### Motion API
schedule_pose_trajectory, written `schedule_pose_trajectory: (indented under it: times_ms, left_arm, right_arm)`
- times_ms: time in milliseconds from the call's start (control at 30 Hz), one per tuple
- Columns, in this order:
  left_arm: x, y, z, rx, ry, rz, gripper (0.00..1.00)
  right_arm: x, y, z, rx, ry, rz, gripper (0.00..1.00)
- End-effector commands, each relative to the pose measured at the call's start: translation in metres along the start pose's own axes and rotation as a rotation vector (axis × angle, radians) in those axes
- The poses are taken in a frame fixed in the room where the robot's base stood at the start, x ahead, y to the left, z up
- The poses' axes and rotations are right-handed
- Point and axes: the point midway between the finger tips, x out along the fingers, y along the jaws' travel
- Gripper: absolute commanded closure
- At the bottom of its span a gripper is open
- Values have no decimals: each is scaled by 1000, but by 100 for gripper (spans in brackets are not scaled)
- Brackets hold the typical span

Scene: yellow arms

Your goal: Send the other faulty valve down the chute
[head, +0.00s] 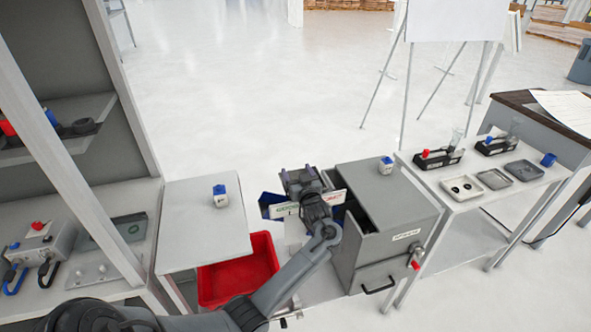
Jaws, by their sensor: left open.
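A small white valve with a blue cap (220,198) stands on the white table left of centre. A second white valve with a blue cap (386,167) stands on top of the grey cabinet (405,205). My left gripper (303,180) is open, above the gap between the table and the cabinet, apart from both standing valves. Behind and below it is a blue piece with white lettered panels (284,209), partly hidden by my gripper and wrist; I cannot tell if it is the chute. My right gripper is not in view.
A red crate (262,262) sits below, beside the white table. The cabinet has a drawer handle and a red knob (414,264) at its front. A side table (458,190) at right holds trays and black racks. Shelves with parts (105,225) stand at left.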

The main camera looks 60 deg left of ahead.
Motion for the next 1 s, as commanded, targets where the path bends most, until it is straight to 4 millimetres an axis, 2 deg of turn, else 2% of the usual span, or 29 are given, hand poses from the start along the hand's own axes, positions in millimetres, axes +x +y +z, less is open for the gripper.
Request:
schedule_pose_trajectory:
  times_ms: [300, 500, 700, 1000]
  left_arm:
    - [-56, 0, 0, -1, -2, 2, 24]
    - [-78, 0, 0, 0, 0, 1, 24]
    - [-86, 0, 0, 1, 0, 0, 24]
    - [-86, 0, 0, 1, 1, 0, 24]
  right_arm:
    - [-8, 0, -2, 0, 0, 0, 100]
    - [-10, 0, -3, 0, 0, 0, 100]
    - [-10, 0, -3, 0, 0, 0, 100]
    - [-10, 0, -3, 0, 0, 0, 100]
